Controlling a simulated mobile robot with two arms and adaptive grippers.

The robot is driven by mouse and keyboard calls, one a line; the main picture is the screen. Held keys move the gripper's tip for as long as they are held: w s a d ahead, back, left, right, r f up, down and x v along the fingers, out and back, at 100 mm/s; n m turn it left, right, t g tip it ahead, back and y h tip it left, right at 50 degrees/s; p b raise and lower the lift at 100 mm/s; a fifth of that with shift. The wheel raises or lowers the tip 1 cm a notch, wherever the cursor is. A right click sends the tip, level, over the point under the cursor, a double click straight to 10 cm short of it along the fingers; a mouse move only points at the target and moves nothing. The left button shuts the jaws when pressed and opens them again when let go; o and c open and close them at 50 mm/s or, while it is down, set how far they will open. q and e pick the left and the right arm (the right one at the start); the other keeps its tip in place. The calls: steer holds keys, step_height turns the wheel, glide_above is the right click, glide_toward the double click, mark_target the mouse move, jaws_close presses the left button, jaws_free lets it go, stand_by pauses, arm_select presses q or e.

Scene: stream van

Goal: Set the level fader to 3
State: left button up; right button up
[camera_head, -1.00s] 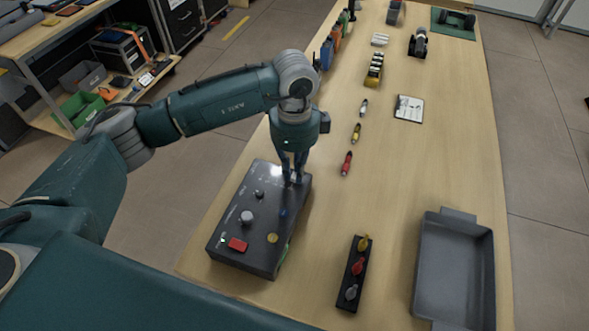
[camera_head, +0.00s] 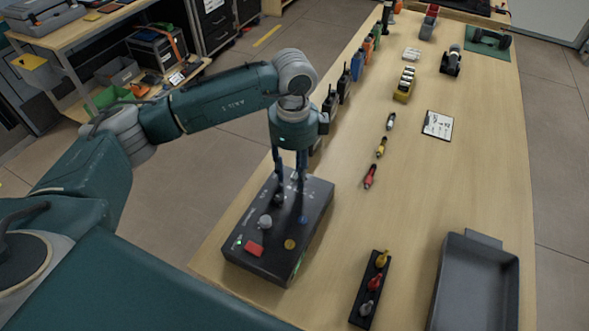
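A dark control box (camera_head: 258,228) lies on the table at lower centre. Its top carries a red button (camera_head: 253,248), a green light, a grey knob (camera_head: 265,222), a small dark knob (camera_head: 279,200), a yellow button (camera_head: 290,244) and a blue button (camera_head: 303,220). My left gripper (camera_head: 290,180) points down over the far end of the box. Its two fingers are spread apart, with a gap between them. The level fader is not clear; small pale marks show near the fingertips. I cannot tell whether they touch the panel. My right gripper is out of view.
A black rack with coloured plugs (camera_head: 371,287) and a grey tray (camera_head: 478,275) are right of the box. Several small coloured items (camera_head: 370,176) and a clipboard (camera_head: 437,125) lie farther back. Handheld radios (camera_head: 344,84) stand along the left edge. The table between is largely clear.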

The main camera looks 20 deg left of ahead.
mark_target(294, 175)
arm_select(q)
steer(key=shift+w, duration=0.1)
steer(key=shift+r, duration=0.25)
step_height(294, 175, up, 12)
steer(key=shift+f, duration=0.25)
steer(key=shift+r, duration=0.1)
